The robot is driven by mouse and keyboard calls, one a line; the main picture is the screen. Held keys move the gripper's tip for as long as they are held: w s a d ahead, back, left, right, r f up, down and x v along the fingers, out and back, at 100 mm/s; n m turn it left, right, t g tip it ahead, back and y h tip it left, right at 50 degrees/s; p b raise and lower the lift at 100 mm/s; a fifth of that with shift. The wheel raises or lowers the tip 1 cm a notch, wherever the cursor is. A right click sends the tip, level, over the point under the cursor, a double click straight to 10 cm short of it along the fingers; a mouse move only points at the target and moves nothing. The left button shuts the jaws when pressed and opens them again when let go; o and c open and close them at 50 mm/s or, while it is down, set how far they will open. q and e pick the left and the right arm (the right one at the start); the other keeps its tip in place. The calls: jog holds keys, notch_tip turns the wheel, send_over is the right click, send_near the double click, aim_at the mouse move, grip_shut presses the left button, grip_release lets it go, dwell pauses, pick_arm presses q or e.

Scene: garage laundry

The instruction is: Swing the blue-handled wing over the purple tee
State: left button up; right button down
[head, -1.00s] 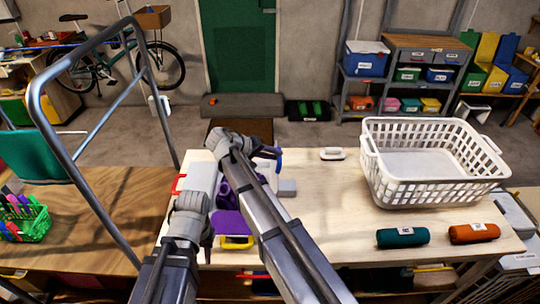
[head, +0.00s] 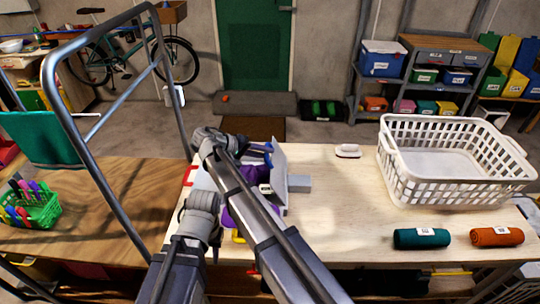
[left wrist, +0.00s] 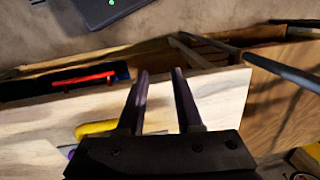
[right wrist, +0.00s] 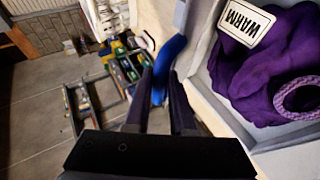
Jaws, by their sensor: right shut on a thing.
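A pale grey folding board lies on the light wooden table, mostly behind my arms. Its blue-handled wing (head: 279,168) is tilted up steeply from the right side. My right gripper (head: 264,158) is shut on the blue handle (head: 268,149), which also shows in the right wrist view (right wrist: 170,55). The purple tee (right wrist: 262,75) lies on the board beside the wing, with a white "WARM" label; my right arm partly hides it in the head view. My left gripper (left wrist: 160,85) is open and empty, near the yellow handle (left wrist: 95,128) at the board's front.
A white laundry basket (head: 400,180) stands at the table's right. A teal roll (head: 420,239) and an orange roll (head: 497,236) lie in front of it. A white brush-like item (head: 348,151) lies at the back. A metal rail (head: 70,120) rises at left. The table's middle is clear.

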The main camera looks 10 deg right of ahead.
jog(key=shift+w+a+f, duration=0.1)
jog(key=shift+a+f, duration=0.15)
jog(key=shift+f, duration=0.05)
dwell(0.4)
jog(key=c, duration=1.2)
grip_release()
jog(key=shift+o, duration=0.8)
jog(key=shift+w+d+f, duration=0.1)
jog(key=shift+w+d, duration=0.05)
jog(key=shift+r, duration=0.2)
